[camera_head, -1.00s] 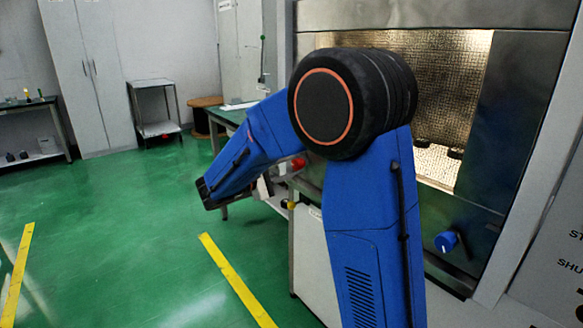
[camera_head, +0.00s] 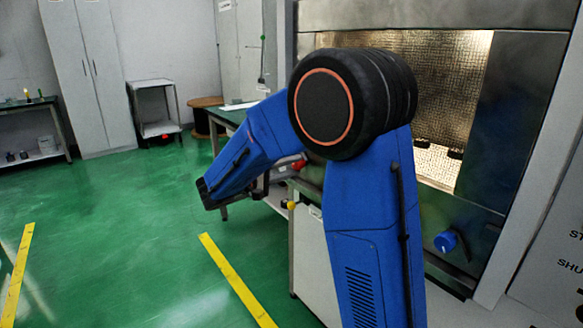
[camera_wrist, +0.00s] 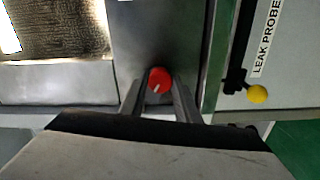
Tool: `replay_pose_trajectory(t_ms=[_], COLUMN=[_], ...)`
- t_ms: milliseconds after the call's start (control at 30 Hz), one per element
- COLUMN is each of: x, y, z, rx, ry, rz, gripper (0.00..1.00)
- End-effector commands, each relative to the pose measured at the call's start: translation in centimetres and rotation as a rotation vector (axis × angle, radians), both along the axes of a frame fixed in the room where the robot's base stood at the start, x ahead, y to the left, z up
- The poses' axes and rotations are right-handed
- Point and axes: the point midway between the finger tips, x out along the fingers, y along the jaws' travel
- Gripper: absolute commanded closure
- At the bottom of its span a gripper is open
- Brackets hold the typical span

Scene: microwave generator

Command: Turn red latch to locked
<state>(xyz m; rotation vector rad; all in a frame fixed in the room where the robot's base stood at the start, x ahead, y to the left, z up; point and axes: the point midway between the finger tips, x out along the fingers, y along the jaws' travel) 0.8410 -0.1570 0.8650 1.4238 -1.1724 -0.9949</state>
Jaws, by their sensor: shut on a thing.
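The red latch (camera_wrist: 160,77) is a round red knob with a short white mark, on a metal panel in the wrist view. The mark points down and a little left. My gripper (camera_wrist: 160,92) has one finger on each side of the knob and is shut on it. In the head view a bit of the red latch (camera_head: 299,164) shows beside my blue arm, and my arm hides most of the gripper there.
A yellow ball-ended handle (camera_wrist: 257,94) sits beside the "LEAK PROBE" label (camera_wrist: 267,38). Green floor (camera_head: 130,220) with yellow strips lies open at left.

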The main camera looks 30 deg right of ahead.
Motion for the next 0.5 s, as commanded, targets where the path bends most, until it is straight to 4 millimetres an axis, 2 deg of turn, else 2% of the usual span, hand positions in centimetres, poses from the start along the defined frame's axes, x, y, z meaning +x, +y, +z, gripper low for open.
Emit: replay_pose_trajectory(t_ms=[433, 467, 500], x=[-0.06, -0.06, -0.06], y=[0.02, 0.02, 0.02], z=[-0.15, -0.15, -0.15], rx=[0.003, 0.003, 0.003], ry=[-0.006, -0.006, -0.006], rz=[-0.001, -0.001, -0.001], gripper=[0.93, 0.68, 0.59])
